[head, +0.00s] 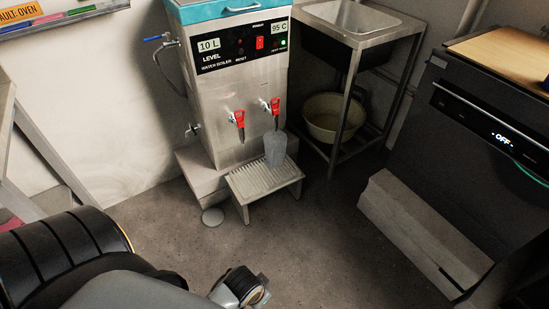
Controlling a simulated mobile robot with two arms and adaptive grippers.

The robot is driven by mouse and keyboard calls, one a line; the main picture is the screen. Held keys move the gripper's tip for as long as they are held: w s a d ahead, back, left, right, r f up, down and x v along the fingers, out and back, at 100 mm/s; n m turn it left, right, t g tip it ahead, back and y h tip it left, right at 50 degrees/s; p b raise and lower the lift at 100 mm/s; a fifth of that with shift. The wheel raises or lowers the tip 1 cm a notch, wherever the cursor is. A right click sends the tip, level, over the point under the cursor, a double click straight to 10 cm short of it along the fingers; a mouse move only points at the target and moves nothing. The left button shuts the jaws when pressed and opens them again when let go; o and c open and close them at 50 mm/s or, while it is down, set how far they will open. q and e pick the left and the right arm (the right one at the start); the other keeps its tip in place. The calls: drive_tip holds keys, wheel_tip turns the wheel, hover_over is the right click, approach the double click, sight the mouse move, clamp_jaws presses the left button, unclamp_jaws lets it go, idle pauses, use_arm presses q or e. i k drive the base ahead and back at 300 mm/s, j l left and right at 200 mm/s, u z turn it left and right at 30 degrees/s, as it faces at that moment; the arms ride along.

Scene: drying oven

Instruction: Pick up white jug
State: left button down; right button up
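A pale grey-white jug (275,149) stands upright under the right red-handled tap of the steel water boiler (226,120). Its base appears to rest on the small slatted metal stand (252,181) in front of the boiler. The tap's end overlaps the jug's top, so I cannot tell whether they touch. The jug's handle cannot be made out. Parts of my own arm show at the lower left and bottom centre, well short of the jug. No fingers of either gripper are visible.
A steel sink stand (352,48) with a cream basin (333,117) on its lower shelf is right of the boiler. A dark oven (478,120) showing "OFF" is at the right, with a grey step-shaped block (420,235) before it. The floor (320,245) in the middle is clear.

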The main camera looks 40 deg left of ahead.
sight(274, 142)
drive_tip(key=i+l+u, duration=0.2)
drive_tip(key=u, duration=0.3)
drive_tip(key=i+l+u, duration=0.2)
drive_tip(key=l+u, duration=0.15)
drive_tip(key=u, duration=0.15)
